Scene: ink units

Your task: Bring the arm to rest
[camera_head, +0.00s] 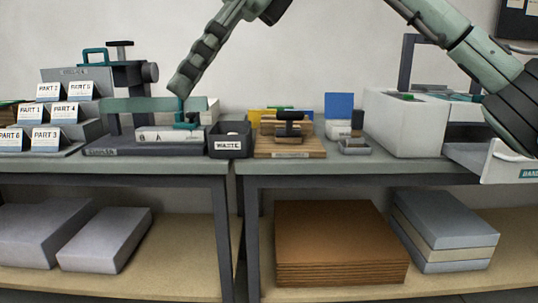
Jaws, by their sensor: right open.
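My right arm enters at the right edge, leaves through the top and comes back down at upper left as a pale green forearm. Its gripper (181,97) is small and hard to make out in front of the bench fixture with a long teal bar (140,104). The gripper is open; I see nothing held in it. I cannot tell whether it touches the teal parts just below it. My left gripper is not in view.
Stepped stands with PART cards (46,139) stand at left. A dark WASTE bin (230,145), a wooden block stand (290,147) and a tall grey box (405,125) line the bench. An open white drawer (495,162) juts out at right. Boxes fill the lower shelf.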

